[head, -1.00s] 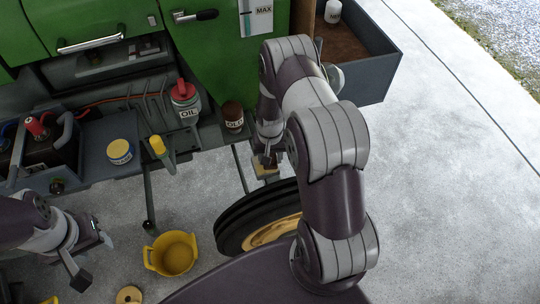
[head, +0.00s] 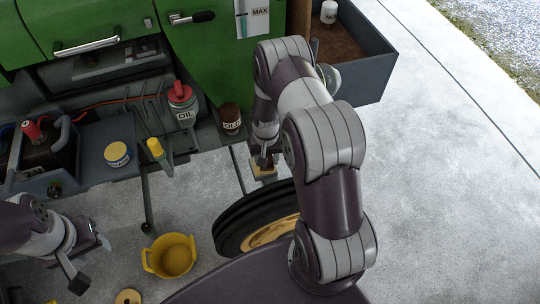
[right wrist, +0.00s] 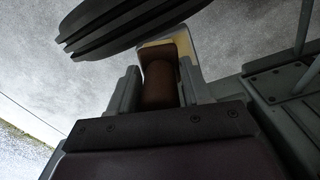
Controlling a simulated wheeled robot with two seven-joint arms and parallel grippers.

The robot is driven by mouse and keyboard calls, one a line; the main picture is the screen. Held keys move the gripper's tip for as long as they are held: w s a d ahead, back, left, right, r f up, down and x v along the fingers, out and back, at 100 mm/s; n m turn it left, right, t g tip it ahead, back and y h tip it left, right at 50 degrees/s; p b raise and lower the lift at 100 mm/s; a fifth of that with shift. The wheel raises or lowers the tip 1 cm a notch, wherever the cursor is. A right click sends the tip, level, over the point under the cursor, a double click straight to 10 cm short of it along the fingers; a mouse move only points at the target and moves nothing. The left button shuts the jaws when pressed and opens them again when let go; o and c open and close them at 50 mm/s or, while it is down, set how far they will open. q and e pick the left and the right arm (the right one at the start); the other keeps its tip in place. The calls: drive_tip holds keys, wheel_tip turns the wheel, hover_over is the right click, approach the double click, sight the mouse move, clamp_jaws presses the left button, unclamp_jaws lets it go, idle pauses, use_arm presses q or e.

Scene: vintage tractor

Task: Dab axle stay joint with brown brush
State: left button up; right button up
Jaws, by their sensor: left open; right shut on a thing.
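My right gripper (head: 264,159) points down beside the tractor's front wheel, under the green body. In the right wrist view its jaws (right wrist: 160,90) are shut on the brown brush (right wrist: 160,86), seen as a brown block between the grey fingers. A tan piece (right wrist: 181,48) shows just beyond the brush; I cannot tell whether it belongs to the brush or the tractor. A thin grey stay (head: 238,169) runs down beside the gripper; the exact joint and any contact with it are hidden. My left gripper (head: 90,263) is open and empty at the lower left.
The black tyre (head: 230,232) is close below my right gripper. A brown jar (head: 231,118), red-capped oil bottle (head: 183,105), yellow-lidded tin (head: 117,155) and yellow-capped tube (head: 156,149) stand nearby. A yellow bucket (head: 173,258) sits on the floor. An open drawer (head: 362,75) juts out at upper right.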

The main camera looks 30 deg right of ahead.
drive_tip(key=shift+d, duration=0.1)
drive_tip(key=shift+s+d+f, duration=0.1)
drive_tip(key=shift+s+d, duration=0.1)
drive_tip(key=shift+d, duration=0.65)
drive_tip(key=shift+w+a, duration=0.2)
drive_tip(key=shift+a, duration=0.75)
drive_tip(key=shift+d, duration=0.1)
drive_tip(key=shift+s+d, duration=0.2)
drive_tip(key=shift+d, duration=0.7)
